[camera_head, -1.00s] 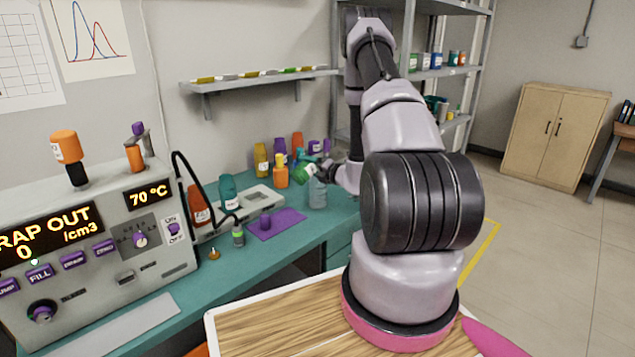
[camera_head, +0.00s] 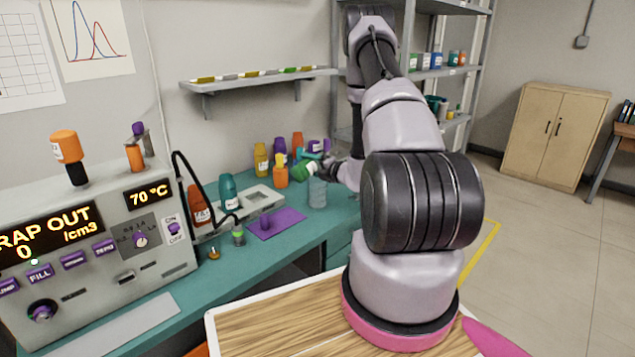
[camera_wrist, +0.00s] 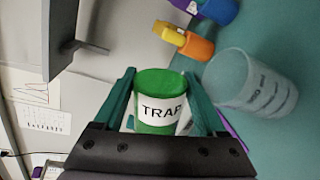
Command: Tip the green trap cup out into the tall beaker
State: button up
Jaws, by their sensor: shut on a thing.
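The green trap cup (camera_wrist: 158,101), with a white TRAP label, is held between the two fingers of my gripper (camera_wrist: 160,95) in the wrist view. In the head view the cup (camera_head: 303,170) is tilted, with my gripper (camera_head: 318,163) shut on it. The tall beaker (camera_head: 317,192) is clear and stands upright on the teal bench, just below and right of the cup. In the wrist view the beaker (camera_wrist: 252,84) is right of the cup and apart from it. I cannot see what the cup holds.
Several bottles stand behind the beaker, one of them orange with a yellow cap (camera_head: 281,173). A purple mat (camera_head: 275,223) lies on the teal bench (camera_head: 260,260) to the left. A machine with a display (camera_head: 95,245) stands at far left. A wall shelf (camera_head: 258,78) hangs above.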

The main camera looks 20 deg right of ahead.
jog(key=shift+w+d+r+m, duration=0.15)
jog(key=shift+w+d+m, duration=0.1)
jog(key=shift+d+m, duration=0.65)
dwell(0.8)
jog(key=shift+w+d+r+m+y+p, duration=0.1)
jog(key=shift+m+y+p, duration=0.1)
jog(key=shift+m, duration=0.4)
jog(key=shift+w+d+f+m+y+p, duration=0.1)
jog(key=shift+m+y+p, duration=0.1)
jog(key=shift+m, duration=0.4)
jog(key=shift+d+r+m+y+p, duration=0.1)
jog(key=shift+m+y+p, duration=0.1)
jog(key=shift+m, duration=0.4)
dwell(1.2)
jog(key=shift+w+d+m+y, duration=0.1)
jog(key=shift+d+m+y, duration=0.15)
jog(key=shift+m, duration=0.6)
jog(key=shift+w+d+m+y, duration=0.1)
jog(key=shift+d+m+y, duration=0.15)
jog(key=shift+m, duration=0.6)
dwell(1.6)
